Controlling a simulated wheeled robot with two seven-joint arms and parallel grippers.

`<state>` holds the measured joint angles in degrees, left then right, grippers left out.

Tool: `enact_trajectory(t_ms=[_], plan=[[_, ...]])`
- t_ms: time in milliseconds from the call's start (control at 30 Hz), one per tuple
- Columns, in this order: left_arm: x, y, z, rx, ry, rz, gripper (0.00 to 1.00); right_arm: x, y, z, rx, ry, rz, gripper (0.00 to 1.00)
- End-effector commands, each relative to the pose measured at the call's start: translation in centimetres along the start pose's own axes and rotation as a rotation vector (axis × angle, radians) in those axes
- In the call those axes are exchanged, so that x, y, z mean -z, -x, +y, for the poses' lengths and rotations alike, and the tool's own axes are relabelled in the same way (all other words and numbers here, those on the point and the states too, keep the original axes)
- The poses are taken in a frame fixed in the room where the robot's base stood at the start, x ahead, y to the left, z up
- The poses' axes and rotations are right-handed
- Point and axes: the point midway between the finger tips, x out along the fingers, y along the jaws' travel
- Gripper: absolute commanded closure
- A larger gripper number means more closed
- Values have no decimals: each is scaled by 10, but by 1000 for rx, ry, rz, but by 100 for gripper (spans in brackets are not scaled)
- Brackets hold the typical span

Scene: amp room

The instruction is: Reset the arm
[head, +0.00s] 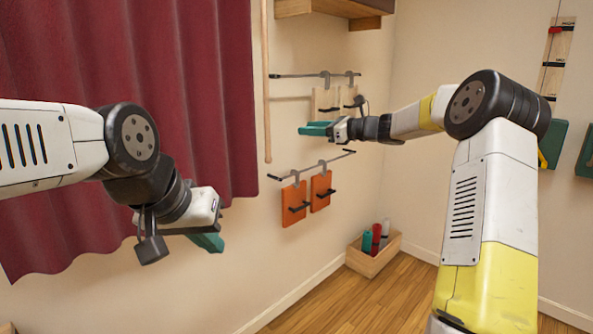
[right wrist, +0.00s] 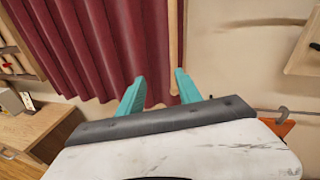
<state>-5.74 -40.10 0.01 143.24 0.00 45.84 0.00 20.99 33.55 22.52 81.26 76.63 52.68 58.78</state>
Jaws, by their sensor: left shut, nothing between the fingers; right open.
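My right arm reaches up and forward in the head view, and its gripper (head: 316,129) is in front of the wall near the upper hanging boards. In the right wrist view its two teal fingers (right wrist: 158,90) are spread apart with nothing between them. My left arm comes in from the left in the head view. Its gripper (head: 211,243) points down in front of the curtain, with the teal fingers together and empty. The left fingers are partly hidden behind the white gripper body.
A dark red curtain (head: 120,60) hangs at the left. Orange boards (head: 293,204) hang from a wall rail (head: 318,163). A wooden box (head: 374,258) with bottles stands on the floor. A wooden cabinet (right wrist: 30,135) shows in the right wrist view. Open floor (head: 340,308) lies between the arms.

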Motion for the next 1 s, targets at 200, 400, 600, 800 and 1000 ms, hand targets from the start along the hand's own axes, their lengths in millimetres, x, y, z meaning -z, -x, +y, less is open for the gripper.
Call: enact_trajectory(t_ms=[200, 400, 600, 800, 1000], plan=[[0, 0, 0, 0, 0, 0, 100, -8, 3, 43, -65, 178, 102, 59], [0, 0, 0, 0, 0, 0, 100, -12, 19, 97, -157, 428, 235, 59], [0, 0, 0, 0, 0, 0, 100, -9, 67, 175, -318, 831, 426, 59], [0, 0, 0, 0, 0, 0, 100, 8, 146, 249, -527, 1281, 609, 59], [0, 0, 0, 0, 0, 0, 100, 36, 231, 307, -753, 1685, 736, 59]])
